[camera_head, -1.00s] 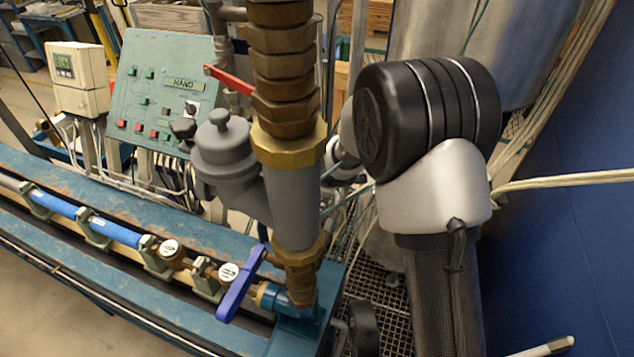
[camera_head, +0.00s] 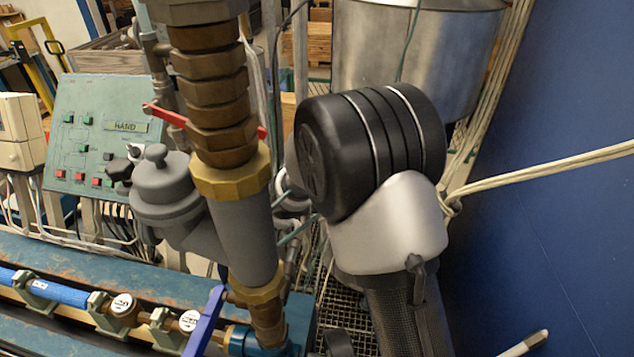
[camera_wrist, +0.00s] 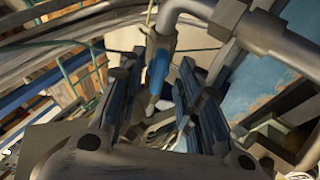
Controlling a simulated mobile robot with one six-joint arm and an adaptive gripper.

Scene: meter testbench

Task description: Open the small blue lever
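In the wrist view, a small blue lever-like part (camera_wrist: 158,70) hangs below a grey pipe fitting. My gripper (camera_wrist: 158,75) is open, with one dark finger on each side of this part. Nothing is clearly clamped, and I cannot tell whether a finger touches it. In the head view, a longer blue lever (camera_head: 205,322) stands tilted on the brass valve at the foot of the thick vertical pipe. I cannot tell whether both views show the same lever. My gripper is not visible in the head view.
The thick brass and grey pipe (camera_head: 243,235) stands left of my arm. A red lever (camera_head: 165,115) and a green control panel (camera_head: 105,140) are behind it. A metal tank (camera_head: 415,50) and a blue wall (camera_head: 560,230) are at the back and right.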

